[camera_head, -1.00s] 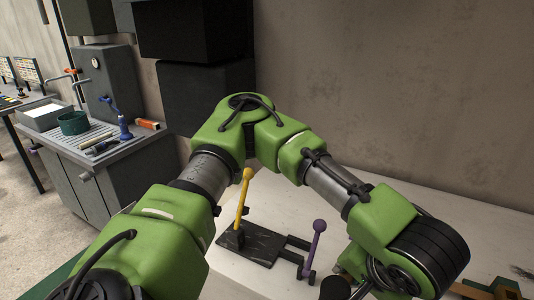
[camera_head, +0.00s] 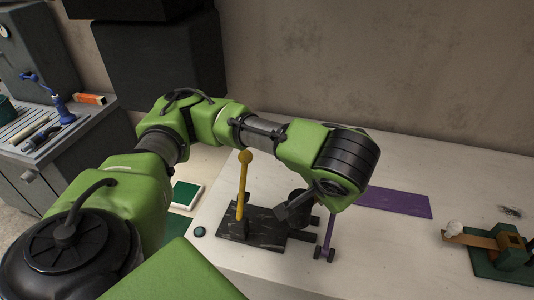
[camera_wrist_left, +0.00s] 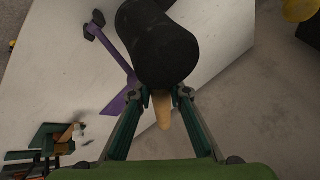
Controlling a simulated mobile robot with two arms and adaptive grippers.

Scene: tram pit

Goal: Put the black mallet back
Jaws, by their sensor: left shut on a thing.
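The black mallet (camera_wrist_left: 155,45) is between the fingers of my left gripper (camera_wrist_left: 160,92) in the left wrist view. Its thick black head is beyond the fingertips, and its tan handle (camera_wrist_left: 187,108) shows between the fingers. In the head view my left gripper (camera_head: 297,207) hangs low over the right part of a dark slatted board (camera_head: 262,238). The mallet's dark head (camera_head: 300,198) shows partly there, overlapped by the gripper. I cannot tell whether it touches the board. My right gripper is not in view.
A yellow ball-topped lever (camera_head: 242,185) stands on the board's left. A purple lever (camera_head: 328,235) stands close to the right of my gripper. A purple strip (camera_head: 395,203) lies behind. A green-and-wood device (camera_head: 505,250) is at right. The white table's (camera_head: 400,250) middle is clear.

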